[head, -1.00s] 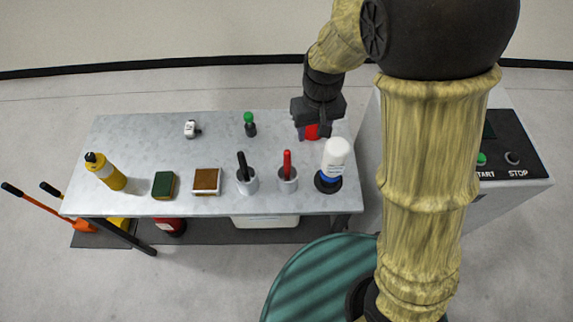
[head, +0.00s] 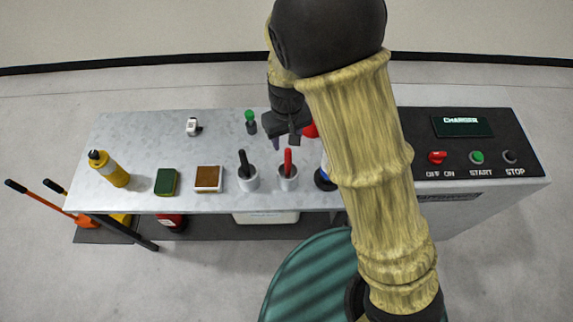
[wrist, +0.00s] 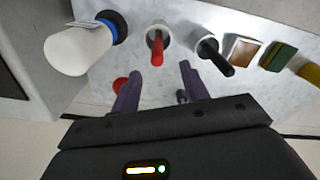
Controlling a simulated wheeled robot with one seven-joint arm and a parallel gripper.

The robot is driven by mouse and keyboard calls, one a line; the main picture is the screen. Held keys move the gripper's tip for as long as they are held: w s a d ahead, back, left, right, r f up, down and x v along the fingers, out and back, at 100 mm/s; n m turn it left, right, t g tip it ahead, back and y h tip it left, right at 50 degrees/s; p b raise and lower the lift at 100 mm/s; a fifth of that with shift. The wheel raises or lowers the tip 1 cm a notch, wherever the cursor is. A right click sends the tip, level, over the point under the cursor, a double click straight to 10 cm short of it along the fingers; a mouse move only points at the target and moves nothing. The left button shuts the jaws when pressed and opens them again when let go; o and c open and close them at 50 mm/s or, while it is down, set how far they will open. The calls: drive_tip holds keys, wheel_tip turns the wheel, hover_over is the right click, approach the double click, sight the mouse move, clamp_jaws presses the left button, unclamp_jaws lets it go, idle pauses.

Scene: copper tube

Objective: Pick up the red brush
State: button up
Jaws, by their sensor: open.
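The red brush (head: 288,160) stands handle up in a light grey cup (head: 288,181) near the front edge of the metal table, right of a like cup with a black-handled brush (head: 243,163). Its bristle end is hidden in the cup. In the wrist view the red brush (wrist: 157,50) is ahead of my fingers, slightly left of their middle. My gripper (head: 283,146) is open and empty. It hangs above the table behind the red brush, apart from it. In the wrist view its two dark fingers (wrist: 158,82) are spread.
A white bottle (wrist: 78,50) with a blue collar stands beside the red brush's cup, mostly hidden by my arm in the head view. A red object (head: 311,129), a green-topped item (head: 250,120), a brown block (head: 208,178), a green sponge (head: 166,181) and a yellow bottle (head: 110,169) share the table.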

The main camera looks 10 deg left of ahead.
sight(287, 153)
wheel_tip(287, 153, down, 7)
drive_tip(key=shift+f+p, duration=0.1)
drive_tip(key=shift+p, duration=0.25)
drive_tip(key=f, duration=0.2)
drive_tip(key=w+f+p, duration=0.1)
drive_tip(key=f, duration=0.1)
drive_tip(key=shift+d, duration=0.15)
drive_tip(key=shift+s+f+p, duration=0.1)
drive_tip(key=shift+f+p, duration=0.2)
drive_tip(key=shift+f, duration=0.25)
clamp_jaws()
